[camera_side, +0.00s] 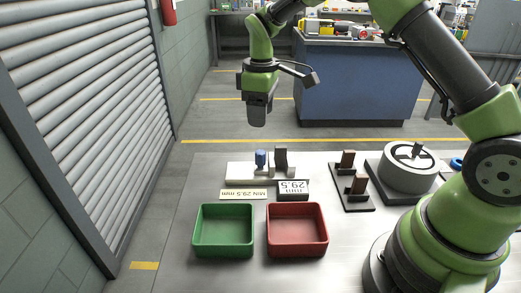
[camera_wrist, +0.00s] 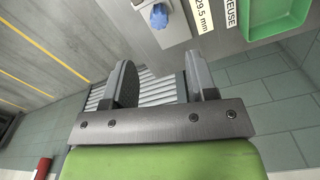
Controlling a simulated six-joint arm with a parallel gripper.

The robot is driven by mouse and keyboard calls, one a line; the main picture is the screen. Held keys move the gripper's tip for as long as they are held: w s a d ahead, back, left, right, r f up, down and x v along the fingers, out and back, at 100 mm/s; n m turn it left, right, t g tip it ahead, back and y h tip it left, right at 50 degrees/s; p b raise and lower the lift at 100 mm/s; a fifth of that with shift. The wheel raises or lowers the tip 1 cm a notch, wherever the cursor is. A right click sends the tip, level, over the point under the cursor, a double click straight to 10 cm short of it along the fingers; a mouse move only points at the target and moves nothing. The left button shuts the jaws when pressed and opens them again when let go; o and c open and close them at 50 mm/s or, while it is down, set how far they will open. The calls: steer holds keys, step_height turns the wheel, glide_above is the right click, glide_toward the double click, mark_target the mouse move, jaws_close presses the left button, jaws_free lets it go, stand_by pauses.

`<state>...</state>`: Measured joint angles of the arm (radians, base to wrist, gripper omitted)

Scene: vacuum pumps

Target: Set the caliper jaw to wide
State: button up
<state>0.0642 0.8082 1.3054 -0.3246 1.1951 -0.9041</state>
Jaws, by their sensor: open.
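A pale caliper-like fixture (camera_side: 240,171) lies on the bench in the side view, with a blue piece (camera_side: 261,159) and an upright dark block (camera_side: 281,159) on it. I cannot tell which part is the sliding jaw. In the wrist view, part of the pale fixture (camera_wrist: 168,36) and the blue piece (camera_wrist: 159,15) show at the top edge. My gripper (camera_side: 257,118) hangs above and behind the fixture, apart from it. Its two fingers (camera_wrist: 162,82) are open with nothing between them.
A green tray (camera_side: 223,253) and a red tray (camera_side: 298,251) stand in front. A label reading MIN 29.5 mm (camera_side: 243,194) lies behind the green tray. A black stand with brown-topped posts (camera_side: 358,200) and a round grey pump (camera_side: 405,178) are at right.

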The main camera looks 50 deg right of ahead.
mark_target(260, 152)
step_height(260, 152, down, 11)
steer(key=shift+w+r, duration=0.1)
steer(key=shift+r, duration=0.1)
stand_by(0.3)
steer(key=shift+c, duration=0.4)
jaws_close()
steer(key=shift+w+a, duration=1.85)
steer(key=shift+w, duration=0.05)
